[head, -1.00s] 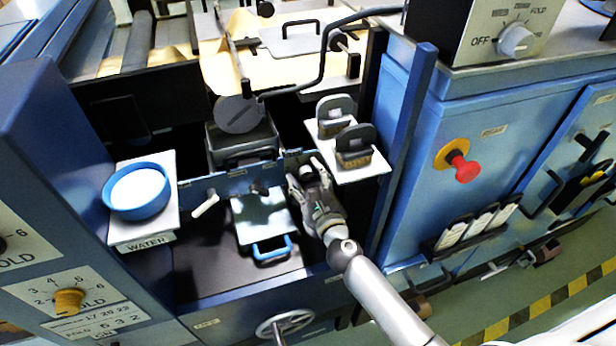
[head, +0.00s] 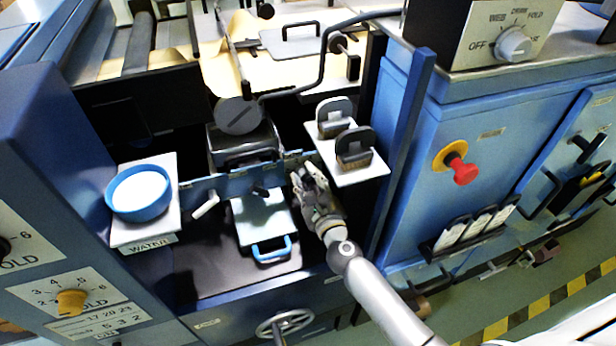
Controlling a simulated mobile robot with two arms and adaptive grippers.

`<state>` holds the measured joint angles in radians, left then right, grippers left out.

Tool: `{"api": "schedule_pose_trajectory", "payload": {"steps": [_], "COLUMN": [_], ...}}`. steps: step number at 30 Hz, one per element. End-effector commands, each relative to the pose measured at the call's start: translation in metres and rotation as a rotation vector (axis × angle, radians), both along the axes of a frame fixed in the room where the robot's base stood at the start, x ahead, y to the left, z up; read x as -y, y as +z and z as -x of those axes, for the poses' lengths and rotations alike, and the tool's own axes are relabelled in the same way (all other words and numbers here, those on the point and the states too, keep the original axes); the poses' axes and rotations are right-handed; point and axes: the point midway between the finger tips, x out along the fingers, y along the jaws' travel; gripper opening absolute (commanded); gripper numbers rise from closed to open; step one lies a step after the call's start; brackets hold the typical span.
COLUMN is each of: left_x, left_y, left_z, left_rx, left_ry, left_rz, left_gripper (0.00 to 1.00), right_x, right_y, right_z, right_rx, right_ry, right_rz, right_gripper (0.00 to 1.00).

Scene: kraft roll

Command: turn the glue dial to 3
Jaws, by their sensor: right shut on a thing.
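A yellow-orange dial (head: 71,301) with a numbered scale is on the left blue panel, far from the gripper. A grey dial (head: 513,43) with an OFF mark is on the box at the top right. No readable label in view says glue. My left gripper is not in view.
A blue water bowl (head: 139,192) sits on a white shelf at left. A white plate with a blue handle (head: 271,249) lies left of the gripper. A blue post (head: 402,150) and red button (head: 463,171) are to the right.

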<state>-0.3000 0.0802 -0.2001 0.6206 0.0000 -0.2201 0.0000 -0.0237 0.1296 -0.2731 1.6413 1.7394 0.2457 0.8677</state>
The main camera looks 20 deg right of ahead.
Motion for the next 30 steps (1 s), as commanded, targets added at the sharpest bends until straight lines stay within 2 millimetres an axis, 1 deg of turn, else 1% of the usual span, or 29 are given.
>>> {"api": "schedule_pose_trajectory", "payload": {"steps": [1,9,30], "left_x": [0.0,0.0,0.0], "left_y": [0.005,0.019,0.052], "left_z": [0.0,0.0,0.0], "left_rx": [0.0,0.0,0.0], "left_ry": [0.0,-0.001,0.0], "left_rz": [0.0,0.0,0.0], "left_gripper": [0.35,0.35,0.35], "right_x": [0.0,0.0,0.0], "right_y": [0.002,0.003,0.003], "right_z": [0.0,0.0,0.0], "right_rx": [0.001,0.009,0.031], "right_ry": [0.001,0.0,-0.001], "right_rz": [0.035,0.277,0.942], "right_gripper": [0.06,0.06,0.06]}}
